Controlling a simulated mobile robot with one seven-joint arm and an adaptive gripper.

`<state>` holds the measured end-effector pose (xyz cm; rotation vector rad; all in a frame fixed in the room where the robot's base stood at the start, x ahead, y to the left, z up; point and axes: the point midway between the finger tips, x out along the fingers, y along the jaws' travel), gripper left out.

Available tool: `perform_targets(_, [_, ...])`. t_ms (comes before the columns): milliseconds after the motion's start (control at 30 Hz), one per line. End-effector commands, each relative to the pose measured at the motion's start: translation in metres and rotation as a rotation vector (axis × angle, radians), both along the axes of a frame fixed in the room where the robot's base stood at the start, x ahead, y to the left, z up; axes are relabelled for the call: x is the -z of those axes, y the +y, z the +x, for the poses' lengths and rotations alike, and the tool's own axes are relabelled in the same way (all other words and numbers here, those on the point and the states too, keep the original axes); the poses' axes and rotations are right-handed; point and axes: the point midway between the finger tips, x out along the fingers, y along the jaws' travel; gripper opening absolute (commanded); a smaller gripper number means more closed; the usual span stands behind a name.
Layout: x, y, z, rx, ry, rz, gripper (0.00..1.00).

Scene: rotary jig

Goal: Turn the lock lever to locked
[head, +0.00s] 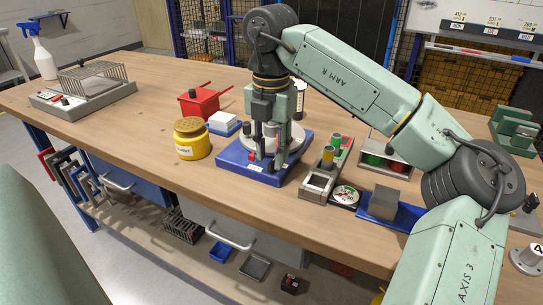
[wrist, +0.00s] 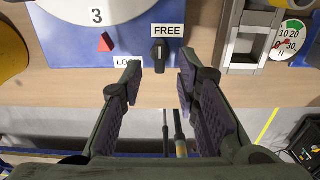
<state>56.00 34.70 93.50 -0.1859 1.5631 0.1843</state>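The rotary jig has a blue base (head: 240,165) and a round white plate (wrist: 75,12) marked 3, with a red triangle (wrist: 105,42) at its edge. The black lock lever (wrist: 159,55) stands on the base in the wrist view, pointing upward toward the FREE label (wrist: 166,30). The LOCK label (wrist: 127,61), partly covered by a finger, is to the lever's left. My gripper (wrist: 160,76) is open and empty, its fingers on either side of the lever's line and apart from it. In the head view my gripper (head: 264,158) is over the jig's front edge.
A yellow pot (head: 192,145) and a red bin (head: 205,100) stand left of the jig. A grey fixture (head: 317,185) and a round dial gauge (head: 344,196) stand close on the right. The bench's front edge is near the jig.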

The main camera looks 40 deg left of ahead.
Motion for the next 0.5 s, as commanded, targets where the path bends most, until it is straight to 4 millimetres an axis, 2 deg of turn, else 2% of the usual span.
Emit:
perform_targets(200, [0.019,0.000,0.000,-0.001,0.001,0.002,0.29])
perform_targets(500, [0.021,0.000,0.000,0.000,0.000,0.002,0.29])
